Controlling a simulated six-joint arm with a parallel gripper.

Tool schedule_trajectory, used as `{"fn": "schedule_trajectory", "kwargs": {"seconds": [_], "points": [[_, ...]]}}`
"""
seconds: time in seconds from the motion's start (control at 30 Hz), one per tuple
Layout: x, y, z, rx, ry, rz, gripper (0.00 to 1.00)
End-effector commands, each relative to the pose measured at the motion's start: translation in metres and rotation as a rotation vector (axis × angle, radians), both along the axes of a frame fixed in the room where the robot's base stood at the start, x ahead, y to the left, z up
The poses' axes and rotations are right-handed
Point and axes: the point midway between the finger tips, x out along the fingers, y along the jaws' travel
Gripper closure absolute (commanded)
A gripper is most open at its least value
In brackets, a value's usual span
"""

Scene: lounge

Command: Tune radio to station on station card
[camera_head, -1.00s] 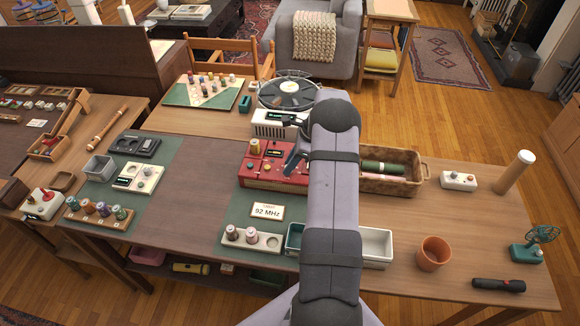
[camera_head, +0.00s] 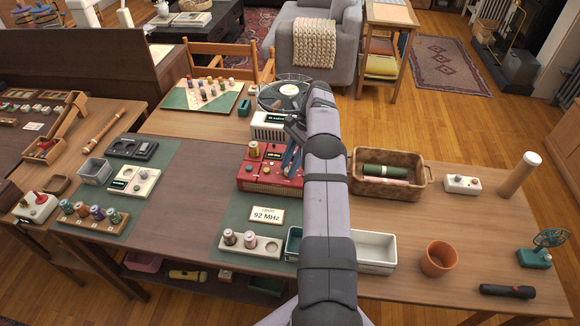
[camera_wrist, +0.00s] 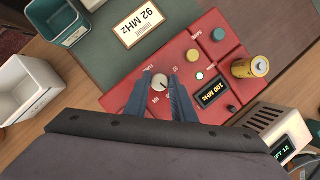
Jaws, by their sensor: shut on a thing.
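The red radio (camera_head: 256,185) stands mid-table and fills the middle of the wrist view (camera_wrist: 135,97). Its display (camera_wrist: 212,92) reads 100 MHz. The station card (camera_head: 267,215) lies in front of the radio and reads 92 MHz; it also shows in the wrist view (camera_wrist: 140,24). My gripper (camera_wrist: 160,80) points down at the radio's face, shut on the pale tuning knob (camera_wrist: 158,83), one finger on each side. In the head view my gripper (camera_head: 291,160) is at the radio's right part, and my arm covers the area just right of it.
A gold battery-like cylinder (camera_wrist: 250,68) stands on the radio beside the display. A white device (camera_head: 268,127) with a display stands behind the radio. A teal bin (camera_head: 293,243) and a white bin (camera_head: 375,250) are at the front. A wicker basket (camera_head: 388,190) is right of my arm.

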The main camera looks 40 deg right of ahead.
Motion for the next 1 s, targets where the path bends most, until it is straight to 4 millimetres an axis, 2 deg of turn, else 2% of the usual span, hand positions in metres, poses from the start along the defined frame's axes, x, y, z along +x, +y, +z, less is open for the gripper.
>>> {"fn": "schedule_trajectory", "kwargs": {"seconds": [0.67,0.7,0.77,1.0], "points": [[0.0001,0.0002,0.0003,0.001,0.0,0.047,0.99],[0.0001,0.0003,0.0003,0.001,0.001,0.046,0.72],[0.0002,0.0002,0.0003,0.0,0.001,0.046,0.58],[0.0002,0.0001,0.0002,0.0,0.001,0.046,0.58]]}}
